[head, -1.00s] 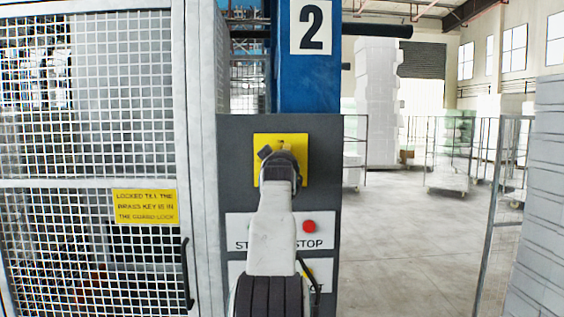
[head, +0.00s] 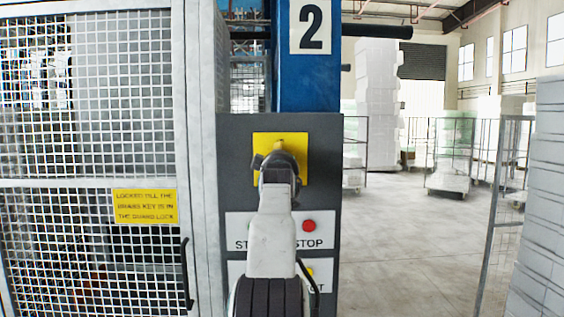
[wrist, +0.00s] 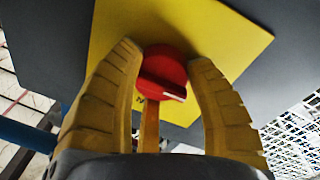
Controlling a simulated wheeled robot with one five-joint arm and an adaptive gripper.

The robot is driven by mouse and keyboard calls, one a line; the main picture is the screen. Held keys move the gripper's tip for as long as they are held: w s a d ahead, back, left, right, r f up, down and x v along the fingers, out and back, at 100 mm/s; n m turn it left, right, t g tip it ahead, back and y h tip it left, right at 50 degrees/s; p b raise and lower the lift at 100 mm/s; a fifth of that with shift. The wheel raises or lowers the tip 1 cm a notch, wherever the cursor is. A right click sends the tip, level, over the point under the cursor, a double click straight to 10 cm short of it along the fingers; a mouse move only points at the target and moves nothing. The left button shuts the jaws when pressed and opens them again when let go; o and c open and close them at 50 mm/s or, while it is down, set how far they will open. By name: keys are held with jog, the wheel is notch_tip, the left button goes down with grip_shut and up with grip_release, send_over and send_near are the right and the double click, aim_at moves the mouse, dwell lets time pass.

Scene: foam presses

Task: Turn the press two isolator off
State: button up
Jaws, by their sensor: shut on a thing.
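The isolator is a red rotary knob (wrist: 163,75) on a yellow plate (wrist: 215,35) in the wrist view. The yellow plate also shows in the head view (head: 299,145), on a dark grey panel (head: 325,190) under a sign with the number 2 (head: 311,25). My gripper (wrist: 165,80) has a finger on each side of the knob and is shut on it. In the head view my gripper (head: 275,165) covers the knob, so the knob is hidden there. A white line marks the knob's face. Lettering on the plate below the knob is mostly hidden.
A mesh guard door (head: 90,90) with a yellow notice (head: 145,206) and a black handle (head: 187,275) stands at the left. A red stop button (head: 309,225) is below the isolator. Open floor (head: 410,260) and wire cages lie to the right.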

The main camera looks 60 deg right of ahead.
jog(key=shift+w+a+r, duration=0.1)
jog(key=shift+a+r, duration=0.1)
jog(key=shift+r, duration=0.2)
jog(key=o, duration=1.1)
jog(key=shift+w+f, duration=0.15)
jog(key=shift+w, duration=0.05)
jog(key=shift+o, duration=0.3)
jog(key=shift+s, duration=0.1)
jog(key=shift+f, duration=0.15)
jog(key=v, duration=1.2)
